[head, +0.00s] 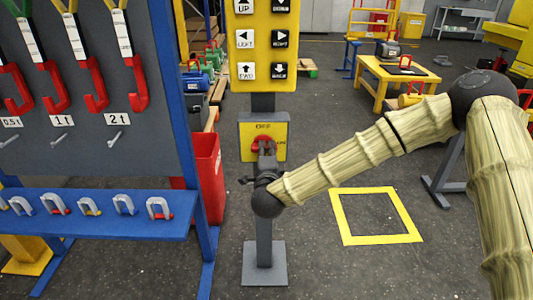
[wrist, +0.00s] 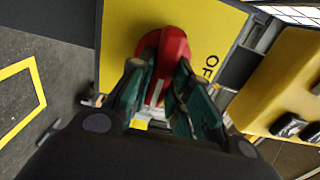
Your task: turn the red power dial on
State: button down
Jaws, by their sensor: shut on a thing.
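The red power dial (head: 263,143) sits on a yellow plate (head: 279,130) on the grey post, below the yellow button panel. In the head view my gripper (head: 266,160) reaches the dial from the front and hides its lower part. In the wrist view the red dial (wrist: 162,58) is between the two green fingers of my gripper (wrist: 160,88), which are shut on its raised grip. The word "OFF" shows on the plate beside the dial. Any "ON" label is hidden or too small to read.
The yellow button panel (head: 262,45) with arrow buttons stands above the dial. A grey board (head: 90,90) with red hooks and a blue shelf (head: 90,215) of shackles are at the left. A red bin (head: 206,170) stands behind. A yellow floor square (head: 347,240) lies at the right.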

dwell(0.4)
jog(key=c, duration=1.3)
grip_release()
jog(key=s, duration=1.2)
jog(key=shift+f, duration=0.1)
